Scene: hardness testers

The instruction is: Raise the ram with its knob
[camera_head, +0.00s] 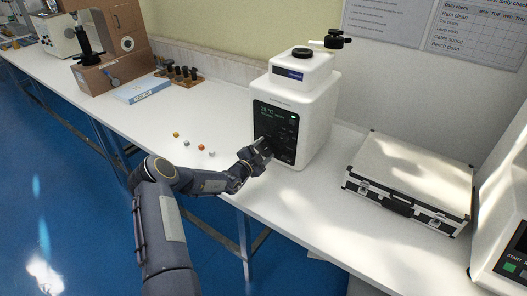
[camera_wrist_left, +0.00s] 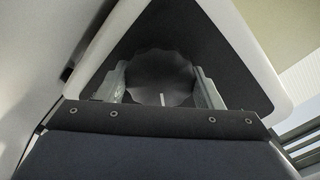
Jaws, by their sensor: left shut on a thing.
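A white bench tester (camera_head: 318,112) with a dark front panel and a lit display stands on the bench. My left gripper (camera_head: 262,144) is at the lower left part of this front panel. In the left wrist view a dark, scalloped round knob (camera_wrist_left: 160,72) with a short white mark at its lower edge sits between the two fingers of my left gripper (camera_wrist_left: 162,88), which is shut on it. The knob is hidden by the gripper in the head view. I cannot make out a ram. My right gripper is not in view.
A silver case (camera_head: 415,172) lies to the right of the tester, with another white machine (camera_head: 505,225) at the right edge. Several small balls (camera_head: 201,147) lie on the bench (camera_head: 180,118) left of the tester. A blue box (camera_head: 143,89) lies farther back.

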